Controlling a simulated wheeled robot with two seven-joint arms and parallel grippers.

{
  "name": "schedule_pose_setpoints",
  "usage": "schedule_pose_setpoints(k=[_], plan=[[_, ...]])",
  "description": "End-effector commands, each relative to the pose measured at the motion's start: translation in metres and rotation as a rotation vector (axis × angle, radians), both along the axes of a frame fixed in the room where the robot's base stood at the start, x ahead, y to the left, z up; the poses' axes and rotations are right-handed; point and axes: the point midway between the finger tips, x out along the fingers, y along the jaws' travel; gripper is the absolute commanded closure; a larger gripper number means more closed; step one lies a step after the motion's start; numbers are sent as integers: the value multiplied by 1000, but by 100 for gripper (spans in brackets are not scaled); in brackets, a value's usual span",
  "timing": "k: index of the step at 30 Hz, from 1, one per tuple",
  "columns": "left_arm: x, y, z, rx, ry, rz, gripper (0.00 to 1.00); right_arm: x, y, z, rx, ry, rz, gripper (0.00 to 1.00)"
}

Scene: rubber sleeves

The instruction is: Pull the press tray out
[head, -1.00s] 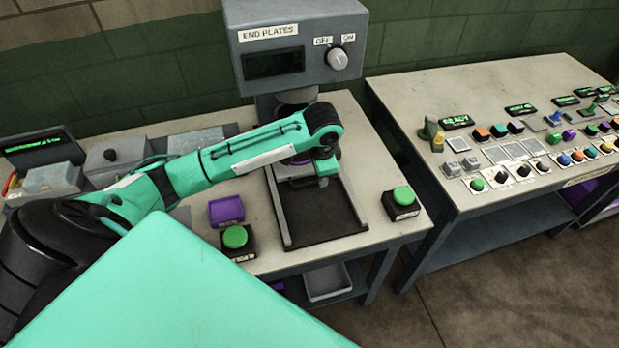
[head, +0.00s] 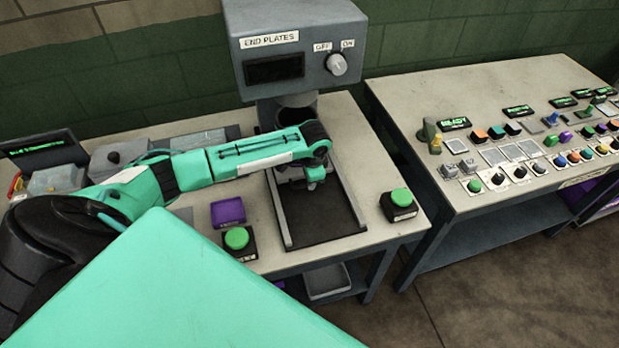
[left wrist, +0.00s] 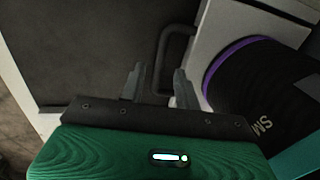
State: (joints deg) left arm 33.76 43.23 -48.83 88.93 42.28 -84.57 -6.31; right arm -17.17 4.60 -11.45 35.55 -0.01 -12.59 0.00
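The press (head: 295,75) labelled END PLATES stands at the back of the near table. A dark flat bed with grey side rails (head: 325,215) extends forward beneath it. My left gripper (head: 314,183) is low over the back of this bed, partly hidden by its own wrist. In the left wrist view, its two fingers (left wrist: 158,88) are apart. A dark loop handle (left wrist: 162,62) shows just beyond and between them; I cannot tell whether they touch it. The handle adjoins a pale block carrying a black round part with a purple ring (left wrist: 255,85). My right gripper is not in view.
Another green button (head: 401,197) stands right. Grey boxes (head: 118,157) lie behind my left arm. A control table (head: 500,105) is across a gap at right.

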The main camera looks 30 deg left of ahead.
Motion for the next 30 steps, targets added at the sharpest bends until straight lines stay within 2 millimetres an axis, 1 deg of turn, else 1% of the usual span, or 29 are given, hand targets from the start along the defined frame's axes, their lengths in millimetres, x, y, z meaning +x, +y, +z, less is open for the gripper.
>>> schedule_pose_setpoints(k=[3, 6, 14, 15, 17, 18, 20, 30], plan=[[1, 1, -12, 1, 1, 0, 67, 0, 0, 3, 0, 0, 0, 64], [2, 2, -17, 0, -1, -1, 67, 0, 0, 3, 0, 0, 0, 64], [2, 2, -19, 0, -1, -1, 67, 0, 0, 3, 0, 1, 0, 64], [2, 2, -19, 0, -1, -1, 69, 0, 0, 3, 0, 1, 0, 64], [2, 2, -19, 0, -1, -1, 81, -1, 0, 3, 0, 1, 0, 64], [2, 2, -18, 0, -1, -1, 89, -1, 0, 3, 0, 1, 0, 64], [2, 2, -18, 0, -1, -1, 100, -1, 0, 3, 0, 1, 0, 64], [5, -1, -18, -1, -1, -1, 100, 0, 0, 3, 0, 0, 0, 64]])
